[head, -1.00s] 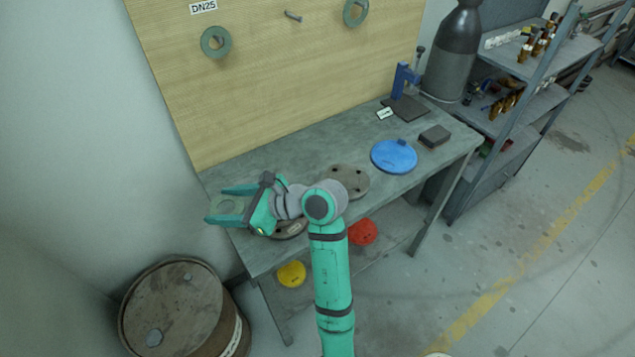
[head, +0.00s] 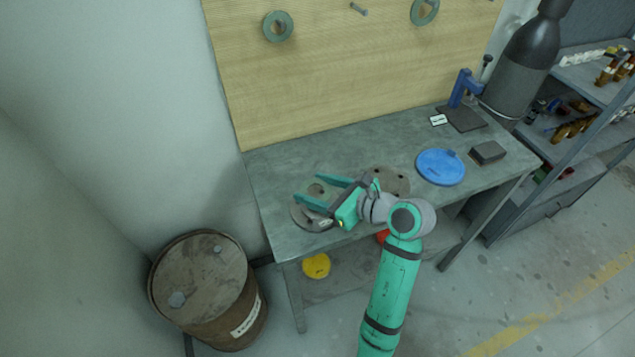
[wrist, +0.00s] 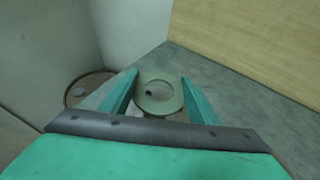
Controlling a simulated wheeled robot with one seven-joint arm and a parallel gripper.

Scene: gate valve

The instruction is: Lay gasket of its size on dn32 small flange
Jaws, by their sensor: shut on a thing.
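My gripper (head: 308,188) is shut on a pale green ring gasket, held flat between its two teal fingers. The gasket (wrist: 177,101) shows clearly between the fingertips in the wrist view. In the head view the gripper is above a round grey-brown flange (head: 313,224) at the bench's left end. The fingers and gasket hide part of that flange. A second flange (head: 396,182) with bolt holes lies to the right, partly behind my wrist. I cannot read which flange is dn32 small. I cannot tell whether the gasket touches the flange below.
Two green gaskets (head: 267,27) (head: 416,14) hang on the wooden board, with a bare peg (head: 357,8) between them. A blue disc (head: 440,167), a dark block (head: 487,152) and a blue-posted stand (head: 461,92) are on the bench (head: 290,160). A rusty drum (head: 200,265) stands left.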

